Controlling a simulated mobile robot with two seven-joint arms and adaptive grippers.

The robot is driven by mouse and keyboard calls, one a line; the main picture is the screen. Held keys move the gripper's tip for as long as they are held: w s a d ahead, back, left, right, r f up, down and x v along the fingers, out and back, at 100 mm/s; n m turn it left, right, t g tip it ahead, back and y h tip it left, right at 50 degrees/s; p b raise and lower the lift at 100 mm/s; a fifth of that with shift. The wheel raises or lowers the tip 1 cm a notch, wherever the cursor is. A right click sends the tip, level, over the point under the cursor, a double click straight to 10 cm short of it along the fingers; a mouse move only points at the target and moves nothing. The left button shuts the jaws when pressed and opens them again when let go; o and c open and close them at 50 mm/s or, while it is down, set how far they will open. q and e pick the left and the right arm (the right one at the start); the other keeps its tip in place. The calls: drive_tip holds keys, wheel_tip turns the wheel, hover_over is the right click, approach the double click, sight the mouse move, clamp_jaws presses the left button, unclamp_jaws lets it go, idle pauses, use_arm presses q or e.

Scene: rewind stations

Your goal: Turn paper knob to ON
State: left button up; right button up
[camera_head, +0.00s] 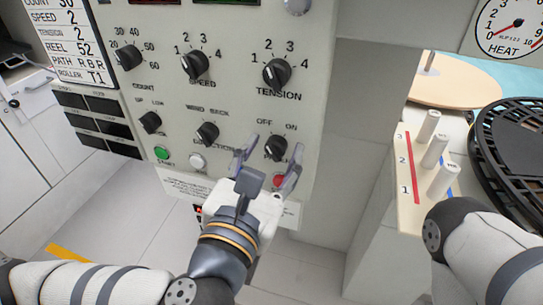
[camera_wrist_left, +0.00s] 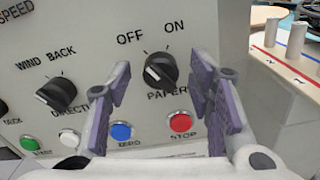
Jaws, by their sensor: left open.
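The paper knob (camera_head: 275,147) is a black knob on the pale control panel, under the OFF and ON labels. It also shows in the left wrist view (camera_wrist_left: 160,71), with OFF at its upper left and ON at its upper right. Its pointer seems to lean toward OFF, but I cannot be sure. My left gripper (camera_head: 268,162) is open in front of the panel, its fingers spread to either side of the knob's lower part. In the left wrist view the fingers frame the knob without visible contact. My right gripper is out of view.
The direction knob (camera_head: 207,133) is left of the paper knob. A red stop button (camera_wrist_left: 181,122) and a blue zero button (camera_wrist_left: 121,131) sit below. The tension knob (camera_head: 276,73) is above. Several white pegs (camera_head: 435,150) and a black reel (camera_head: 520,150) stand at right.

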use_arm(q)
drive_tip(key=shift+w+d, duration=0.1)
drive_tip(key=shift+w, duration=0.05)
clamp_jaws()
